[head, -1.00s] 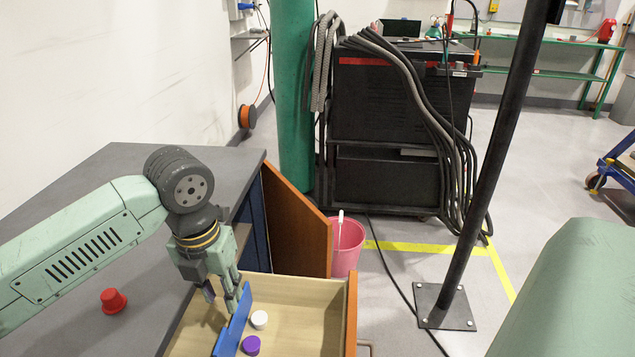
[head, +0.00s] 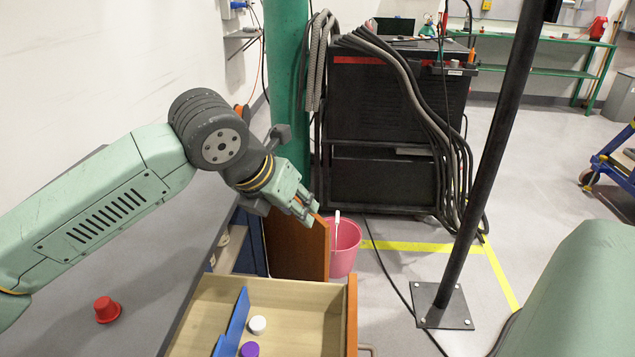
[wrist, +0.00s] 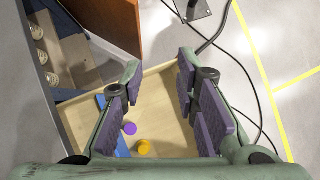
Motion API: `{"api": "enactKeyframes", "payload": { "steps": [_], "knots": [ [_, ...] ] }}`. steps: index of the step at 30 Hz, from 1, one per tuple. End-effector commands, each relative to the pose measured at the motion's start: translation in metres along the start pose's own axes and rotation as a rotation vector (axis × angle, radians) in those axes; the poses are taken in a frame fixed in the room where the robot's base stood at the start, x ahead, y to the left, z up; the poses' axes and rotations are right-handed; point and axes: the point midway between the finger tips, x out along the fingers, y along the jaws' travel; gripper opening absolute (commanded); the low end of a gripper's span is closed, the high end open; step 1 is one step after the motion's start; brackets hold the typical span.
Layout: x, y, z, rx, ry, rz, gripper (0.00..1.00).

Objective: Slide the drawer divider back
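The blue drawer divider (head: 237,322) stands upright in the open wooden drawer (head: 351,312), toward the drawer's left side in the head view. A white cap (head: 257,325) and a purple cap (head: 250,349) lie just right of it. My gripper (head: 310,212) is raised above and beyond the drawer, near the open orange-brown door, apart from the divider. In the wrist view my gripper (wrist: 160,85) has its fingers spread with nothing between them. Its left finger partly hides the divider (wrist: 122,147). The purple cap (wrist: 129,128) shows between the fingers.
An orange cap (wrist: 144,147) lies near the purple one in the wrist view. The orange-brown door (head: 297,248) stands open behind the drawer, with a pink bucket (head: 343,248) beside it. A red cup (head: 107,309) sits on the grey worktop. A black post (head: 480,170) stands right.

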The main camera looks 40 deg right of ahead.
Motion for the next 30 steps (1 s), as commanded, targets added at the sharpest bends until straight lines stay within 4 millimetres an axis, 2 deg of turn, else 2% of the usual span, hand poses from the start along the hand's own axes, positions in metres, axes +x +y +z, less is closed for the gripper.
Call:
{"api": "enactKeyframes", "payload": {
  "steps": [6,12,27,30],
  "knots": [
    [-0.011,-0.018,0.026,0.048,-0.090,-0.032,0.28],
    [-0.016,-0.026,0.037,0.067,-0.130,-0.047,0.28],
    [-0.017,-0.027,0.038,0.070,-0.135,-0.048,0.28],
    [-0.016,-0.018,0.034,0.056,-0.122,-0.037,0.28]
  ]
}}
